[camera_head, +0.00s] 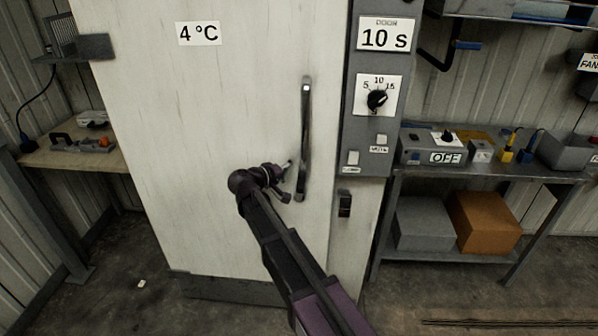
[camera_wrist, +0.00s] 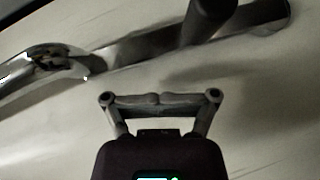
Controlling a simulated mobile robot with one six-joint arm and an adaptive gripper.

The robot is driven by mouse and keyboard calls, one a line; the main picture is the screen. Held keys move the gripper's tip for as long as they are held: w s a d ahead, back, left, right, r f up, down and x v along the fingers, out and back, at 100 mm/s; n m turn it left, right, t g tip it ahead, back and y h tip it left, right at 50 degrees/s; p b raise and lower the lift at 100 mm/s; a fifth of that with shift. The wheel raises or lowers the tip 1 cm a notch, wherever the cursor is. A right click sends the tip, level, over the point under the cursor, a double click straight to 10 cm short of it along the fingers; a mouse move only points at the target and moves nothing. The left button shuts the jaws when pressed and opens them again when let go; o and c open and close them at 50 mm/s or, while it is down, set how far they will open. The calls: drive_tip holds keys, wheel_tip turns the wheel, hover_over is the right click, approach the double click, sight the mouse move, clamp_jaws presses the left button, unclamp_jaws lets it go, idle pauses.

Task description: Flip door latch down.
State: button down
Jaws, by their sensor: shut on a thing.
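The door latch (camera_head: 345,203) is a small dark upright piece at the right of the white door (camera_head: 230,240), below the control panel. A long metal door handle (camera_head: 305,125) stands upright on the door, left of the latch. My gripper (camera_head: 286,168) is just left of the handle's lower part and apart from the latch. In the wrist view the fingers of my gripper (camera_wrist: 157,100) are shut with their tips together; I see no object between them. The handle (camera_wrist: 130,52) crosses above them there, beside a dark cylinder (camera_wrist: 210,12) I cannot identify. The latch is not recognisable in that view.
The panel (camera_head: 370,110) with a dial and a "10 s" sign stands right of the door. A steel bench (camera_head: 480,178) with boxes below is at the right. A small table (camera_head: 75,155) stands at the left.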

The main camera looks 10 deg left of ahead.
drive_tip(key=s+a, duration=0.7)
drive_tip(key=a, duration=0.1)
drive_tip(key=shift+s+a+r+p, duration=0.15)
drive_tip(key=shift+s+r+p, duration=0.1)
drive_tip(key=shift+r+p, duration=0.15)
drive_tip(key=s+d+f+m+g+y+p, duration=0.2)
drive_tip(key=s+d+g, duration=0.1)
drive_tip(key=d, duration=0.7)
drive_tip(key=s+d+f+m+g+y+p, duration=0.1)
drive_tip(key=s+d+f+g+p, duration=0.15)
drive_tip(key=d, duration=0.75)
drive_tip(key=s+d+f+m+g+y+p, duration=0.1)
drive_tip(key=s+d+f+m+g+y, duration=0.2)
drive_tip(key=d, duration=0.7)
drive_tip(key=s+d+r+g+y+p, duration=0.2)
drive_tip(key=s+d+g+y+p, duration=0.1)
drive_tip(key=s+d, duration=0.4)
drive_tip(key=shift+s+m+y, duration=0.4)
drive_tip(key=shift+s+y, duration=0.1)
drive_tip(key=shift+s, duration=0.1)
drive_tip(key=shift+d, duration=0.1)
